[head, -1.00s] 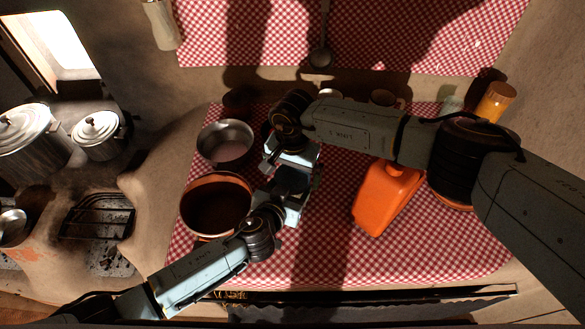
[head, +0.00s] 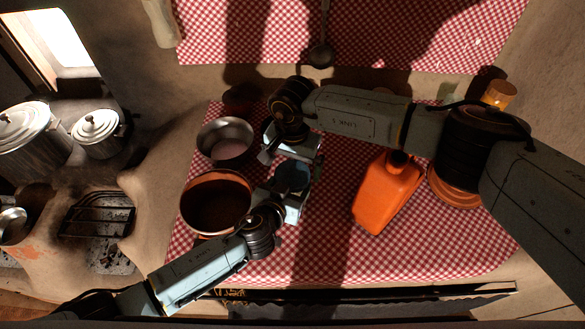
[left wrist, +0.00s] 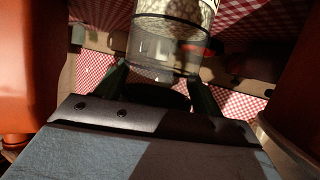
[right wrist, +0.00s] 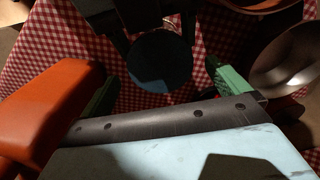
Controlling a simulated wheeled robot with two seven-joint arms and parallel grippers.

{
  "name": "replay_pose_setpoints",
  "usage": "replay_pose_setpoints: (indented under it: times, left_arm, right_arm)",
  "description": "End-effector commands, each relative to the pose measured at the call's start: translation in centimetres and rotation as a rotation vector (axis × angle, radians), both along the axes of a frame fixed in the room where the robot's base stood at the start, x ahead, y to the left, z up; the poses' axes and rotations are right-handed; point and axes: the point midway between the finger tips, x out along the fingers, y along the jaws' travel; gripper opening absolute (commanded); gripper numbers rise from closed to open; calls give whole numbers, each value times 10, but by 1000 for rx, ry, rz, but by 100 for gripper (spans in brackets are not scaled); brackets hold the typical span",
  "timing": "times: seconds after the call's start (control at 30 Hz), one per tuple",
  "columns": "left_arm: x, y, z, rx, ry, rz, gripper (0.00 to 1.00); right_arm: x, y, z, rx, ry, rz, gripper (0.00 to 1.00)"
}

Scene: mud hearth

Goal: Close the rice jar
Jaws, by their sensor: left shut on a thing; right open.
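The rice jar (left wrist: 172,35) is clear, with pale rice inside, in the left wrist view. My left gripper (left wrist: 158,82) is shut on the jar near its rim, a finger on each side. A dark blue-grey round lid (right wrist: 160,60) shows over the jar in the right wrist view; the lid (head: 293,175) also shows in the head view. I cannot tell whether it is fully seated. My right gripper (right wrist: 158,88) is open, its fingers apart on either side of the lid in the picture. In the head view, the arms hide most of the jar.
A brown pot (head: 217,178) and a metal bowl (head: 225,140) stand left of the grippers. An orange jug (head: 386,192) stands to the right, under my right arm. An orange-topped container (head: 499,94) is farther right. The front of the checked cloth (head: 330,262) is clear.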

Motion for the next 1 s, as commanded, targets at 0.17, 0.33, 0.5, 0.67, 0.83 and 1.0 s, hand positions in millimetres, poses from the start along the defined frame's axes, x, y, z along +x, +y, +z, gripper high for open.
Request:
replay_pose_setpoints:
  times: [0.17, 0.33, 0.5, 0.67, 0.83, 1.0]
  left_arm:
    - [0, 0, 0, 0, 0, 1, 4]
    - [0, 0, 0, 0, 0, 1, 4]
    - [0, 0, 0, 0, 0, 1, 4]
    - [0, 0, 0, 0, 0, 1, 4]
    - [0, 0, 0, 0, 0, 1, 4]
    - [0, 0, 0, 0, 0, 1, 4]
  right_arm:
    - [0, 0, 20, 1, -1, 1, 100]
    - [0, 0, 22, -1, 1, 0, 100]
    - [0, 0, 22, -1, 0, 0, 100]
    - [0, 0, 23, 0, 0, 0, 100]
    - [1, 0, 39, 0, -4, 0, 100]
    - [1, 0, 75, 1, -5, 1, 100]
